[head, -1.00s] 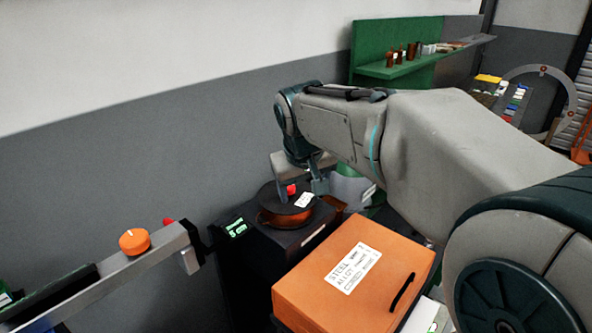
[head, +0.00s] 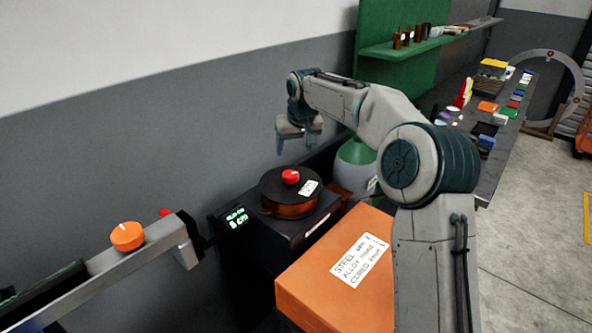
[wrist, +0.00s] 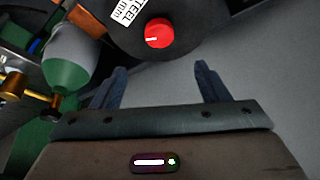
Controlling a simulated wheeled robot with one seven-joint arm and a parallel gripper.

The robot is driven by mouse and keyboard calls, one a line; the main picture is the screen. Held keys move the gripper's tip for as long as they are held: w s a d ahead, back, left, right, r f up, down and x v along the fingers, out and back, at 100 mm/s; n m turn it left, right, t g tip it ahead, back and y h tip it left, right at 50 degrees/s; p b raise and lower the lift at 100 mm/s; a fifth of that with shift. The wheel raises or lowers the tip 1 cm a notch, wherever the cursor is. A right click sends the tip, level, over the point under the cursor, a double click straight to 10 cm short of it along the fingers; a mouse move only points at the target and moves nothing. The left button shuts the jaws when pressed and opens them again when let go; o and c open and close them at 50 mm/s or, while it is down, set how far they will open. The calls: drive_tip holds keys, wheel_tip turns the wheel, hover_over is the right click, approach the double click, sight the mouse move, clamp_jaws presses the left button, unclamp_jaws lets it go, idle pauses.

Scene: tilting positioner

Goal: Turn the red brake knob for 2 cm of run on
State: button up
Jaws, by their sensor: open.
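The red brake knob (head: 290,176) sits upright on top of the black-topped spool (head: 271,188) on a dark housing. In the wrist view the knob (wrist: 158,33) shows whole, with a white pointer line towards the left. My gripper (head: 297,146) is open and empty, above and behind the knob in the head view, clear of it. In the wrist view its two fingers (wrist: 155,70) stand apart, with the knob beyond their tips. A small green-lit display (head: 237,219) on the housing shows a reading in cm; the digit is too small to be sure of.
An orange box (head: 330,290) with a label stands in front right of the housing. A grey rail with an orange knob (head: 127,236) is at the left. A green and grey cylinder (head: 357,152) stands behind right.

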sight(290, 173)
drive_tip(key=p+x, duration=0.3)
drive_tip(key=x, duration=0.9)
drive_tip(key=shift+f, duration=0.15)
drive_tip(key=c, duration=1)
drive_tip(key=shift+d, duration=0.2)
drive_tip(key=shift+a, duration=0.15)
